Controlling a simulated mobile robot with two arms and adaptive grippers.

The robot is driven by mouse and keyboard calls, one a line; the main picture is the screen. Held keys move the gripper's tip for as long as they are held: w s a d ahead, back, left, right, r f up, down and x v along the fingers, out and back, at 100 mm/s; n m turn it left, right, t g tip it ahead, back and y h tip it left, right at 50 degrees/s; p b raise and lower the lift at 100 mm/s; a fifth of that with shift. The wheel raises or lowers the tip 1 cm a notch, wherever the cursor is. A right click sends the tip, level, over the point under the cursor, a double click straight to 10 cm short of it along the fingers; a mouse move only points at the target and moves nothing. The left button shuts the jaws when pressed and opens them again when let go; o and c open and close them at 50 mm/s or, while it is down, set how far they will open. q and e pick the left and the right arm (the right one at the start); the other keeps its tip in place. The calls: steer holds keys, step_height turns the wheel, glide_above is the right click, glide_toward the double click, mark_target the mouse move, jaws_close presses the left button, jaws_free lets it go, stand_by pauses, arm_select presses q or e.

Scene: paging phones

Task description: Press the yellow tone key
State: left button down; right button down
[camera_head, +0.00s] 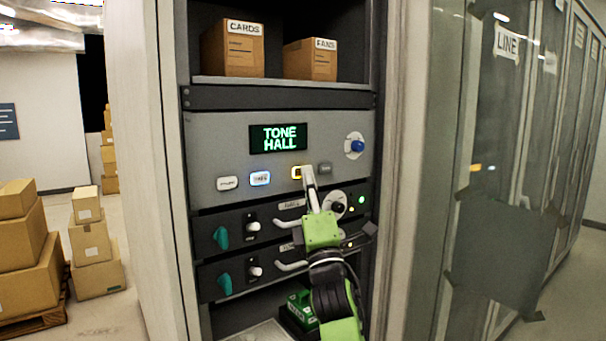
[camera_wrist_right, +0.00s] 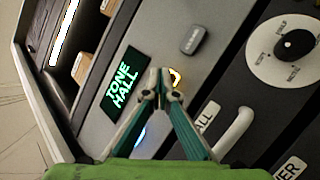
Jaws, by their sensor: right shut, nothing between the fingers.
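The yellow-lit tone key (camera_head: 298,172) sits on the grey panel, below the green-lettered TONE HALL display (camera_head: 279,138). My right gripper (camera_head: 308,172) is shut and empty, with its fingertips at the key's right edge in the head view. In the right wrist view the shut fingertips (camera_wrist_right: 161,74) partly cover the yellow key (camera_wrist_right: 175,77). I cannot tell whether they touch it. The display also shows in the right wrist view (camera_wrist_right: 121,82). My left gripper is not in view.
On the same row are a white key (camera_head: 227,183), a blue-lit key (camera_head: 260,178) and a grey key (camera_head: 325,168). A blue knob (camera_head: 357,146) is at the upper right. Below are drawer units with handles (camera_head: 287,223), teal knobs (camera_head: 221,238) and a round dial (camera_head: 337,203).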

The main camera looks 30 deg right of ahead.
steer(key=shift+s+y, duration=0.3)
steer(key=shift+s, duration=0.2)
steer(key=s+p, duration=0.2)
steer(key=s, duration=0.4)
steer(key=shift+d, duration=0.3)
stand_by(0.3)
